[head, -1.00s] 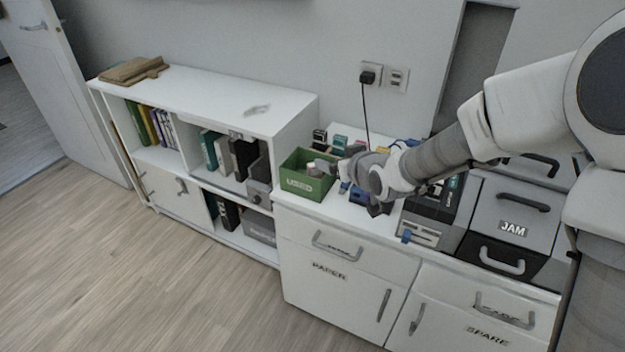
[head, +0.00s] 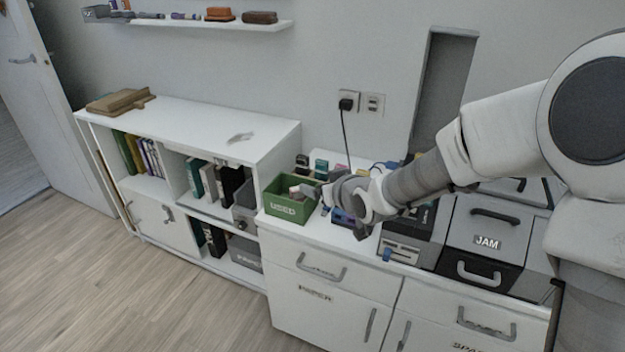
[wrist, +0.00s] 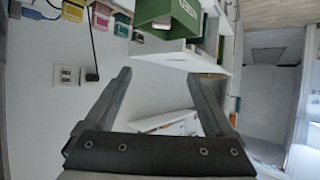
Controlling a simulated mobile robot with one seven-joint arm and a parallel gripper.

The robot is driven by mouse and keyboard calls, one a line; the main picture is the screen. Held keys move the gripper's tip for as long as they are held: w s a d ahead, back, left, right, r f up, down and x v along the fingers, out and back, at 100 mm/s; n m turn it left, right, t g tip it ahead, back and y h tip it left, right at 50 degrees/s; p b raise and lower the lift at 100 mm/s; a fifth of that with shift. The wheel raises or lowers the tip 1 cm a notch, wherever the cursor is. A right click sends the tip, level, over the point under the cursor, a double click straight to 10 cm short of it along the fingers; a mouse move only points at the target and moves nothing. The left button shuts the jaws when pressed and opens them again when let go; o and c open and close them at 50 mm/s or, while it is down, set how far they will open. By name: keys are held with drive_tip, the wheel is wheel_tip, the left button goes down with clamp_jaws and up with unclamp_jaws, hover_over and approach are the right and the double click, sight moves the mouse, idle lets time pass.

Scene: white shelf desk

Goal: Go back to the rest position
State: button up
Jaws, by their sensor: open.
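My gripper (wrist: 160,92) is open in the wrist view, its two fingers spread wide with nothing between them. In the head view my gripper (head: 312,190) reaches left over the white desk, at the green box's right side. The green box (head: 287,208) stands on the desk's left end with a pale item inside. It also shows at the top of the wrist view (wrist: 188,20). In the head view I cannot tell whether my gripper touches the box, and its fingertips are small and unclear.
A low white bookshelf (head: 200,122) with books stands left of the desk. A dark machine labelled JAM (head: 485,238) stands on the desk's right part, under my arm. A wall shelf (head: 190,24) holds small items. A wall outlet (head: 375,103) has a plugged cord hanging down. Floor at left is clear.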

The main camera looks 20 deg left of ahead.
drive_tip(key=s+d+r+m+h, duration=0.1)
drive_tip(key=s+d+r+h, duration=0.15)
drive_tip(key=d, duration=0.45)
drive_tip(key=s+d+r+m+h, duration=0.1)
drive_tip(key=s+d+r+h, duration=0.15)
drive_tip(key=d, duration=0.45)
drive_tip(key=s+d+r+m+h, duration=0.1)
drive_tip(key=s+d+r, duration=0.1)
drive_tip(key=d+r, duration=0.3)
drive_tip(key=s+d+m+g+h, duration=0.1)
drive_tip(key=s+d+m+g, duration=0.15)
drive_tip(key=s+d, duration=0.6)
drive_tip(key=s+d+m+g+h, duration=0.1)
drive_tip(key=s+d+m, duration=0.3)
drive_tip(key=s, duration=0.8)
wheel_tip(320, 180, up, 15)
drive_tip(key=d+n+p, duration=0.1)
drive_tip(key=p, duration=1.3)
drive_tip(key=shift+r+p, duration=0.15)
drive_tip(key=shift+p, duration=0.25)
